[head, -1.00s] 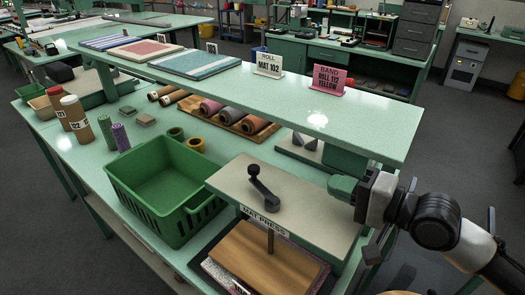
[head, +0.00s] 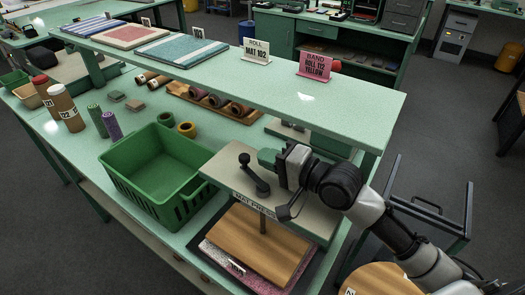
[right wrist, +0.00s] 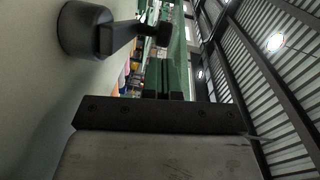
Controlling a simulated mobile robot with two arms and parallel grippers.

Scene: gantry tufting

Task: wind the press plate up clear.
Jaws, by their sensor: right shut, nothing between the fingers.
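The mat press has a grey top (head: 310,215) with a dark crank (head: 254,176) on it, its upright knob towards the upper left. A screw (head: 262,224) runs down to the wooden press plate (head: 258,246). The plate lies low, over a speckled pink and white mat (head: 222,262); I see no clear gap between them. My right gripper (head: 266,158) has green fingers, is shut and empty, and is over the press top, just right of the knob and apart from it. In the right wrist view the crank (right wrist: 88,30) shows beyond the shut fingers (right wrist: 165,78). My left gripper is out of view.
A green basket (head: 150,175) stands left of the press. Rolls, bottles and spools stand on the bench. A round wooden stool top (head: 385,280) and a dark metal frame (head: 430,210) are at the right.

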